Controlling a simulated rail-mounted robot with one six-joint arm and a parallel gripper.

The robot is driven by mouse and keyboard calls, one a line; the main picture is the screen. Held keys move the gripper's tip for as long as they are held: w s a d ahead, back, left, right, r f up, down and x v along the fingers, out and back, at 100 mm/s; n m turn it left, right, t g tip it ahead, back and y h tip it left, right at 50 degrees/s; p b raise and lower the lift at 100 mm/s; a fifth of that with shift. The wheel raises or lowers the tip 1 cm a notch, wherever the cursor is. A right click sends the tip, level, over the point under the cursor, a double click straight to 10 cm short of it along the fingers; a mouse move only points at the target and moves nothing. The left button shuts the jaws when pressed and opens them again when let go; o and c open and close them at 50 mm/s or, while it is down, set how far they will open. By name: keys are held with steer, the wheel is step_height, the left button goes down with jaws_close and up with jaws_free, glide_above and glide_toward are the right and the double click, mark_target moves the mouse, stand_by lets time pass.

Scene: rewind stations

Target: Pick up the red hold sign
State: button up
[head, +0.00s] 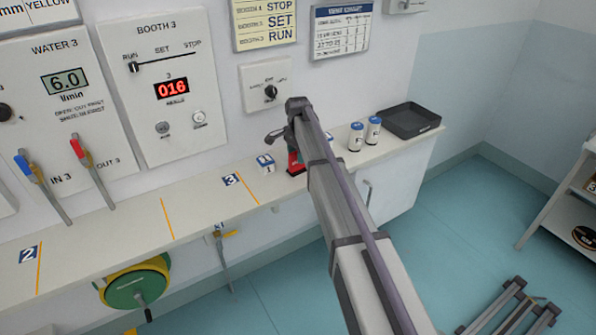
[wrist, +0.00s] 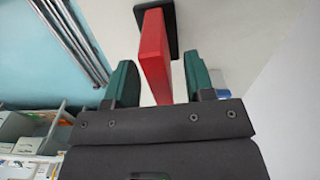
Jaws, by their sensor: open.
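The red hold sign (wrist: 153,55) is an upright red slab on a black base (wrist: 172,12). In the wrist view its near end lies between the two green fingers of my open gripper (wrist: 160,85). A gap shows on each side, so neither finger appears to touch it. In the head view a small part of the red sign (head: 294,160) shows on the counter just left of my arm. My arm hides the rest of it and most of my gripper there.
On the counter (head: 200,190), a small blue-and-white block (head: 265,164) stands left of the sign. Two white canisters with blue tops (head: 355,137) and a black tray (head: 408,120) stand to the right. The wall with control panels (head: 165,90) rises close behind.

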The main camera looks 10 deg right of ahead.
step_height(320, 180, down, 2)
steer(key=shift+f+b, duration=0.25)
steer(key=shift+b, duration=0.2)
steer(key=shift+r, duration=0.25)
steer(key=shift+c, duration=0.2)
jaws_close()
